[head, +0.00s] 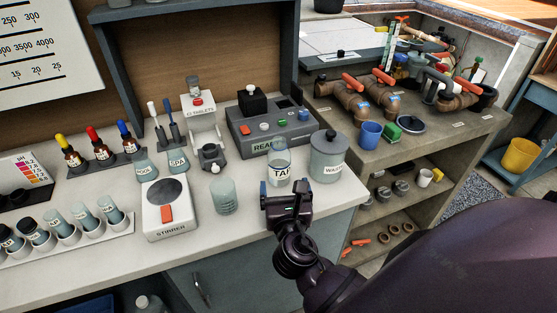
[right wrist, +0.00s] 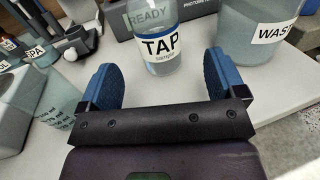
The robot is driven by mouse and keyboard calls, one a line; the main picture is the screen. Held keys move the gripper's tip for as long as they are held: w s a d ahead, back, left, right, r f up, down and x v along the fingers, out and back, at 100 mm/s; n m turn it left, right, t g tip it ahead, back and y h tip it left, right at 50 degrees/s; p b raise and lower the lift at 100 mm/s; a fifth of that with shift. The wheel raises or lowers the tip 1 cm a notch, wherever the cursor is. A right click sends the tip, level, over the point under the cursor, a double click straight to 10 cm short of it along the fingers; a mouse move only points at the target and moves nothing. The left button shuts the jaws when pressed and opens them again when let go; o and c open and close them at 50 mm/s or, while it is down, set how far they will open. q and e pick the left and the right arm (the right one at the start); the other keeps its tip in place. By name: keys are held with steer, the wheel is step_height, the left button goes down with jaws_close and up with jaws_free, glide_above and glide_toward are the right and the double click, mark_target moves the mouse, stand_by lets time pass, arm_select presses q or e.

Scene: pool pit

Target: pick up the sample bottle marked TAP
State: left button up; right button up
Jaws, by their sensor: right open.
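The sample bottle marked TAP (head: 279,166) stands upright on the bench, in front of the grey device with the READY display. In the right wrist view the clear bottle with its TAP label (right wrist: 161,42) is ahead of my right gripper and between the lines of its fingers. My right gripper (head: 287,187) is open and empty, just in front of the bottle on the near side. Its two blue fingers (right wrist: 159,80) show spread apart in the right wrist view. The bottle's top is out of the right wrist view. My left gripper is not in view.
The WASTE jar (head: 328,158) stands close to the right of the bottle, and a clear beaker (head: 223,196) to its left. The READY device (head: 270,128) is close behind. The stirrer (head: 168,210) is farther left. The bench's front edge (head: 300,236) runs below my gripper.

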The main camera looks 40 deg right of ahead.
mark_target(282, 172)
steer(key=x, duration=0.3)
steer(key=shift+w+d+r, duration=0.1)
steer(key=shift+w, duration=0.15)
steer(key=shift+r+x, duration=0.2)
steer(key=shift+x, duration=2.45)
steer(key=c, duration=1.1)
steer(key=shift+r, duration=0.15)
